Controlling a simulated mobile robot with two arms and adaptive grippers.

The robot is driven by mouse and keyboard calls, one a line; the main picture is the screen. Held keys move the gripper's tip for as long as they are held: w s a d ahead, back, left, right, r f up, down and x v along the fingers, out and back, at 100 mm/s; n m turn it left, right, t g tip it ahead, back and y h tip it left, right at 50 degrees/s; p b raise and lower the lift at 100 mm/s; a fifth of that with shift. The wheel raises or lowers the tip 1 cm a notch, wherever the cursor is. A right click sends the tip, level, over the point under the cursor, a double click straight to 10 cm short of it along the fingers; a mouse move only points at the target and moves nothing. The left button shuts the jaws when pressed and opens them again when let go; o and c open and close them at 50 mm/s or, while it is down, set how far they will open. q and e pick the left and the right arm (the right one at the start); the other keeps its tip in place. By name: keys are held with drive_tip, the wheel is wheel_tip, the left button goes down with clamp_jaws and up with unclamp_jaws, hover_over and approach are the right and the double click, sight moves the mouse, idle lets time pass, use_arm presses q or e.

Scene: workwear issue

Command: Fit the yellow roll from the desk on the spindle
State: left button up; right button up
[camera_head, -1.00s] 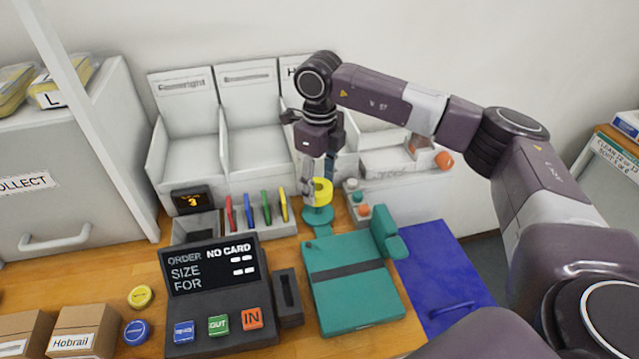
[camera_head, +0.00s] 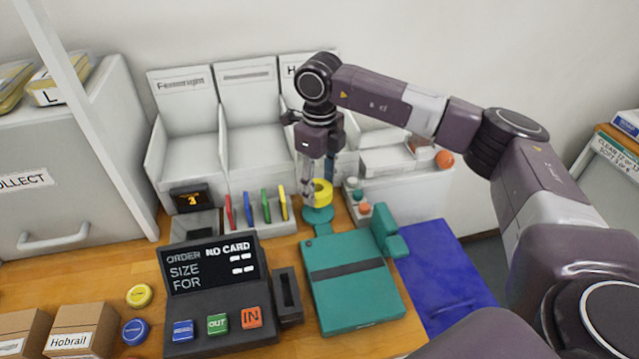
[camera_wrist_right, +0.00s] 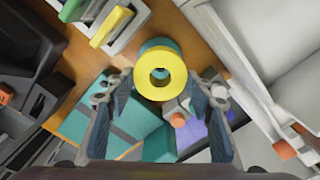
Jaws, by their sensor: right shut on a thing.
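The yellow roll (camera_head: 323,188) is at the fingertips of my right gripper (camera_head: 317,182), directly over the round teal base of the spindle (camera_head: 318,217). My right gripper points down and is shut on the roll. In the wrist view the yellow roll (camera_wrist_right: 160,72) lies between the fingertips, its hole facing the camera. A teal edge of the spindle (camera_wrist_right: 157,43) shows behind it. The spindle's post is hidden, so I cannot tell whether the roll is around it. My left gripper is not in view.
A teal slab-like device (camera_head: 350,285) stands just in front of the spindle. A black order terminal (camera_head: 215,295) stands front left.

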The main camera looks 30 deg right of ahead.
drive_tip(key=shift+f+b, duration=1.6)
drive_tip(key=shift+f, duration=0.7)
idle(0.5)
drive_tip(key=o, duration=1.2)
drive_tip(key=shift+o, duration=0.2)
drive_tip(key=shift+r, duration=0.1)
drive_tip(key=shift+r+p, duration=2.65)
drive_tip(key=shift+r, duration=1.8)
